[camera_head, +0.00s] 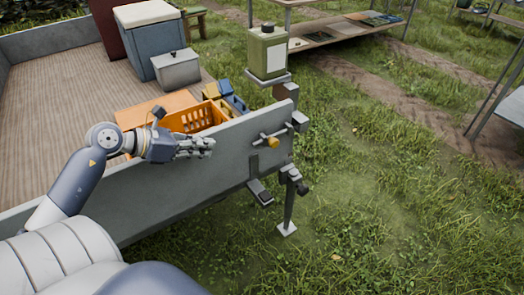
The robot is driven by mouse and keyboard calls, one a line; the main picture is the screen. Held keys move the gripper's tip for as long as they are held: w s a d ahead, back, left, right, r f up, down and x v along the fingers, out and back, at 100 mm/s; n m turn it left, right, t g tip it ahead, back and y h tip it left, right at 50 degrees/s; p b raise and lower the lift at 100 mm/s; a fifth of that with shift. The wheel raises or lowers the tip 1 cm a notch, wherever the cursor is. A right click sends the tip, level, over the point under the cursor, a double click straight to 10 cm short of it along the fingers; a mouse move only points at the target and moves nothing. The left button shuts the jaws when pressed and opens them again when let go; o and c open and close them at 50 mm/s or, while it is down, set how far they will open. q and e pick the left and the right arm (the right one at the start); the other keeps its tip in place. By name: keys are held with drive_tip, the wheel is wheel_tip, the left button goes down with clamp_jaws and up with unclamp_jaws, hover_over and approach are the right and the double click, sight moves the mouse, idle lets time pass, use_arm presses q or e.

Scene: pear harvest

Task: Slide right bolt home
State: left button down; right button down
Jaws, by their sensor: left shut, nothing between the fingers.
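The right bolt (279,135) is a dark rod with a yellow knob (270,142), mounted near the right end of the grey tailgate (222,170). How deep the rod's tip sits in the bracket is too small to tell. My left gripper (208,147) is shut and empty. It is at the tailgate's top edge, left of the knob and apart from it. My right gripper is not in view.
An orange crate (190,119) stands behind the tailgate on the wooden bed (75,95). A green canister (267,54) stands on the corner platform. A grey box (176,70) and a blue-grey bin sit farther back. Grass right of the trailer is open.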

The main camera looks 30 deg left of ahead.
use_arm(q)
drive_tip(key=shift+s+a+f+m+g+y, duration=0.2)
drive_tip(key=shift+s+a+g, duration=0.1)
drive_tip(key=shift+a, duration=0.15)
drive_tip(key=shift+s+a+f+m+g+y, duration=0.2)
drive_tip(key=shift+a+g, duration=0.1)
drive_tip(key=shift+a, duration=0.15)
drive_tip(key=w+r+p+x, duration=0.1)
drive_tip(key=x, duration=1)
drive_tip(key=w+d+r+p+x, duration=0.1)
drive_tip(key=x, duration=1)
drive_tip(key=shift+r, duration=0.2)
drive_tip(key=shift+w, duration=0.1)
